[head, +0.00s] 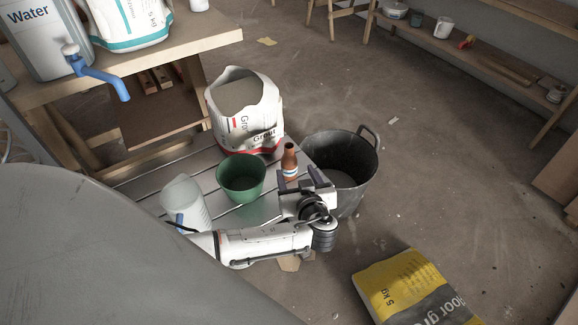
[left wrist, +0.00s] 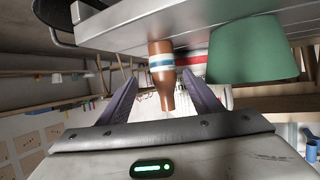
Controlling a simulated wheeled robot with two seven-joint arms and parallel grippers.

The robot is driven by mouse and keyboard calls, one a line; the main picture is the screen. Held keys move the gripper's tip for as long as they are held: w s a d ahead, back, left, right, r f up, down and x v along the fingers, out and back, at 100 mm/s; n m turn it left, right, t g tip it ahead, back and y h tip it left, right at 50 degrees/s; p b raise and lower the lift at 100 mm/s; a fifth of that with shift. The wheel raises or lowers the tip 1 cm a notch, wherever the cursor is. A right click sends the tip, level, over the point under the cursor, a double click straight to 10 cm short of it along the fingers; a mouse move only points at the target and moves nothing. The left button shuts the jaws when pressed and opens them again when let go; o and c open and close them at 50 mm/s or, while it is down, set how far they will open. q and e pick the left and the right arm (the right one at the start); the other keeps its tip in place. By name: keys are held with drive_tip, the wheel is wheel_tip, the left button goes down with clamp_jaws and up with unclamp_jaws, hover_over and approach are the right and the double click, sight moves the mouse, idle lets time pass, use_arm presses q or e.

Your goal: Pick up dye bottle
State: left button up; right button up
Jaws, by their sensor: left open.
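The dye bottle (head: 290,160) is small and brown with a pale and blue band. It stands upright on the slatted metal table (head: 140,186), near its right edge. My left gripper (head: 301,181) is at the near side of the bottle. In the left wrist view the picture is upside down, and the bottle (left wrist: 161,75) shows between the two open fingers of my left gripper (left wrist: 160,95). The fingers stand apart from it on both sides; how far the bottle is inside them is hard to tell. My right gripper is not in view.
An open grout bag (head: 243,108) stands behind. A black tub (head: 352,170) is at the right. A yellow-grey bag (head: 405,284) lies on the floor.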

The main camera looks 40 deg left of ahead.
sight(291, 169)
use_arm(q)
drive_tip(key=x, duration=0.3)
drive_tip(key=b+x, duration=0.1)
drive_tip(key=x, duration=0.3)
drive_tip(key=shift+s+a+f, duration=0.15)
drive_tip(key=shift+s+a, duration=0.1)
drive_tip(key=c, duration=1.2)
